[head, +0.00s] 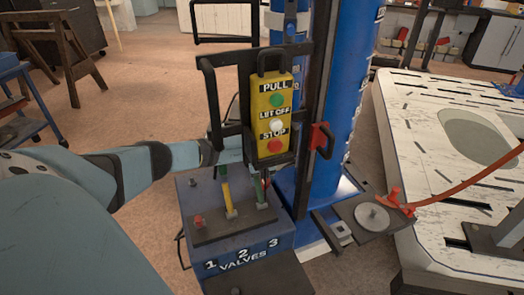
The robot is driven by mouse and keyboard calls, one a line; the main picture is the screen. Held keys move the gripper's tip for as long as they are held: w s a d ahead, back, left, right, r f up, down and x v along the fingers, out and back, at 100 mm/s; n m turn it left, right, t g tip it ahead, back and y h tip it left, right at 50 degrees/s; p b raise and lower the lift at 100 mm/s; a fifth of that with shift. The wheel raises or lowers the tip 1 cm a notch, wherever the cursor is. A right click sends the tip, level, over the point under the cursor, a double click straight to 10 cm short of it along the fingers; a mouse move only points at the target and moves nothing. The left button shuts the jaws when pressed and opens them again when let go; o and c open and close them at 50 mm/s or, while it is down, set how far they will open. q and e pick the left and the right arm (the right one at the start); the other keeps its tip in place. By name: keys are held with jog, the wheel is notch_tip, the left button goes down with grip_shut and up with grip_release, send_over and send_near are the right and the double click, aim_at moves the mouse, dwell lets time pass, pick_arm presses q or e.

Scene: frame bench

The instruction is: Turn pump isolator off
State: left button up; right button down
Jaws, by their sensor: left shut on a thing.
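My left gripper (221,152) reaches in from the left at the top of the valve levers, partly behind the black frame of the yellow control box. It appears shut on the upright yellow lever with a green upper part (226,192); its fingertips are largely hidden. A green lever (260,188) stands to the right of it, and a red knob (198,220) sits low at the left. All are on a blue valve box (240,250) marked 1, 2, 3 and VALVES. No label reading pump isolator can be made out. My right gripper is out of view.
A slotted white table (430,180) stands at the right.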

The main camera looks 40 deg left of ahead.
pick_arm(q)
jog(key=o, duration=0.7)
jog(key=shift+c, duration=0.2)
notch_tip(320, 180, up, 14)
jog(key=p, duration=0.2)
